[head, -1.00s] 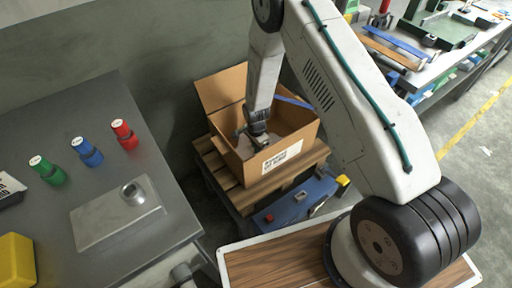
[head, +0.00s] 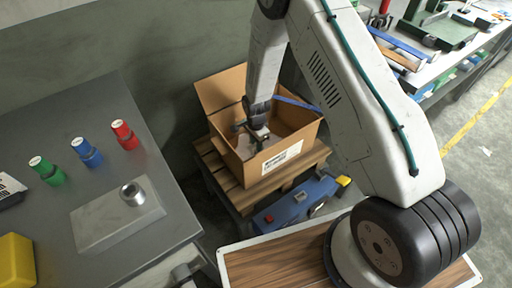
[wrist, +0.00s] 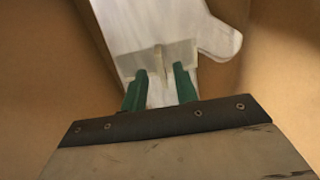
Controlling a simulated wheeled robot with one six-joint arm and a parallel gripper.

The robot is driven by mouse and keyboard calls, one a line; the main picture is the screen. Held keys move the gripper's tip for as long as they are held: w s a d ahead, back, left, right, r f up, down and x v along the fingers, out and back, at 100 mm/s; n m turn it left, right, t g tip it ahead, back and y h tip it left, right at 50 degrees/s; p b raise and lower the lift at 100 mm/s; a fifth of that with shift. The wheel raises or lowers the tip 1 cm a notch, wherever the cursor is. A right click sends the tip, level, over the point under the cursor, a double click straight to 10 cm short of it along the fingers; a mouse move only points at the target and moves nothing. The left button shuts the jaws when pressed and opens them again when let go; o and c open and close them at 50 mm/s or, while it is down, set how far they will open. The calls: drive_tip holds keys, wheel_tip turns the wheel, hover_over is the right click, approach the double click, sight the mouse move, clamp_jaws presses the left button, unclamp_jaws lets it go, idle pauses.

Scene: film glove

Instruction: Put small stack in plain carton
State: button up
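The open brown carton (head: 231,154) stands on a wooden pallet, with a white printed label on its front. My gripper (head: 257,136) reaches down inside it. In the wrist view, the green fingertips of my gripper (wrist: 161,84) are apart, with a gap between them. A pale, glove-shaped small stack (wrist: 217,38) with a thumb-like lobe lies beyond the fingertips, inside the carton. A whitish translucent band with a ridge crosses it just in front of the tips. Brown carton walls (wrist: 45,60) surround it. In the head view the stack is mostly hidden by my gripper.
A grey table (head: 60,120) at left holds green, blue and red bottles (head: 124,135) and a metal block (head: 115,220). The pallet (head: 240,197) lies under the carton. A blue case (head: 295,205) is in front. A cluttered workbench (head: 455,55) is at upper right.

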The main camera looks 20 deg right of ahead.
wheel_tip(320, 180, up, 8)
drive_tip(key=shift+r, duration=0.25)
drive_tip(key=s+d+r+n, duration=0.1)
drive_tip(key=s+r+n, duration=0.15)
drive_tip(key=r, duration=0.65)
drive_tip(key=s+d+r+n, duration=0.2)
drive_tip(key=s+r, duration=0.2)
drive_tip(key=r, duration=0.6)
drive_tip(key=s+d+r+n, duration=0.1)
drive_tip(key=s+r+n, duration=0.15)
drive_tip(key=r, duration=0.65)
drive_tip(key=s+d+r+n, duration=0.1)
drive_tip(key=s+r, duration=0.3)
drive_tip(key=s, duration=0.4)
drive_tip(key=s+d+r+n, duration=0.1)
drive_tip(key=s+r+n, duration=0.3)
drive_tip(key=s, duration=0.5)
drive_tip(key=s+d+r+n+t, duration=0.1)
drive_tip(key=s+r, duration=0.3)
drive_tip(key=s, duration=0.4)
drive_tip(key=shift+s+d+r+n, duration=0.15)
drive_tip(key=shift+s+r+n, duration=0.25)
drive_tip(key=shift+n, duration=0.3)
